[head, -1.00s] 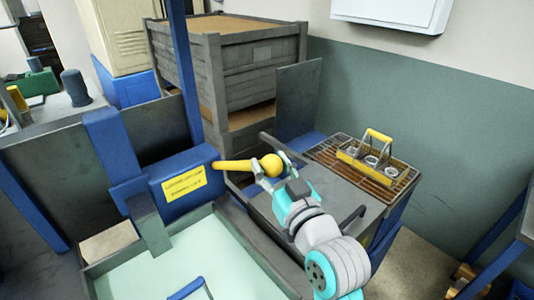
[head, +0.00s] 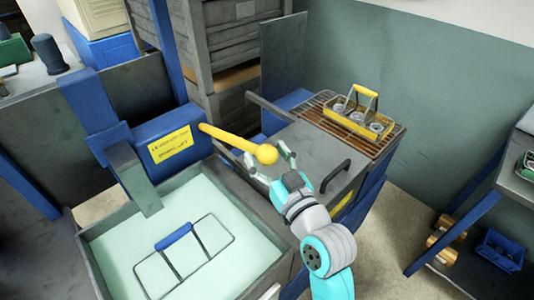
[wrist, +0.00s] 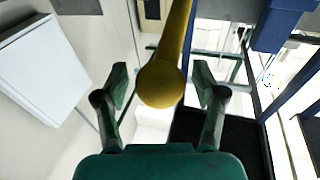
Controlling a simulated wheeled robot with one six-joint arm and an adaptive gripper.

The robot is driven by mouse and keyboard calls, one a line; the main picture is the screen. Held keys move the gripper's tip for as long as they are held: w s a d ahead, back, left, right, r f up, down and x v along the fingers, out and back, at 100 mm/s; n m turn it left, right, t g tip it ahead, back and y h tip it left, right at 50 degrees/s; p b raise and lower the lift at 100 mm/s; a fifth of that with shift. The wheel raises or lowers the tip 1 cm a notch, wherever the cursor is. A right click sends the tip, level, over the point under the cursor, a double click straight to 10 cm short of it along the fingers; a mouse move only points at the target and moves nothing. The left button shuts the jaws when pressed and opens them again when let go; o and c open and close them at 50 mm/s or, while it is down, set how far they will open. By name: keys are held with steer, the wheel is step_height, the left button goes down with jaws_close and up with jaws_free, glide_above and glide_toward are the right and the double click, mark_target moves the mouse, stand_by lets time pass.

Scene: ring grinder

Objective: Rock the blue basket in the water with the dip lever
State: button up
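The dip lever (head: 232,140) is a yellow rod with a round knob. It slants down to the right from a blue housing (head: 165,138) with a yellow label. My gripper (head: 270,161) is at the knob. In the wrist view the knob (wrist: 160,84) sits between the two open fingers (wrist: 160,88), with a gap on each side. The blue basket, a thin wire frame with a blue handle (head: 174,236), shows in the pale water of the grey tank (head: 245,209). How deep it sits is hard to tell.
A yellow-handled basket (head: 344,117) with several metal rings stands on a brown grate (head: 318,104) at the right. A dark bar handle (head: 335,175) sticks up from the grey cabinet near my arm. A blue-framed shelf (head: 470,215) stands far right.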

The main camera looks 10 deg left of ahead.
steer(key=shift+s, duration=0.1)
steer(key=v, duration=1.2)
steer(key=w+a+g+y, duration=0.1)
steer(key=w+a+g, duration=0.1)
steer(key=w, duration=0.1)
steer(key=w+a+r+g+y, duration=0.1)
steer(key=w+a, duration=0.1)
steer(key=w, duration=0.1)
steer(key=w+a+n+g+y, duration=0.1)
steer(key=w+a+g, duration=0.1)
steer(key=w+a, duration=0.1)
steer(key=shift+w+r+g+y, duration=0.3)
steer(key=shift+w+r, duration=0.1)
stand_by(0.6)
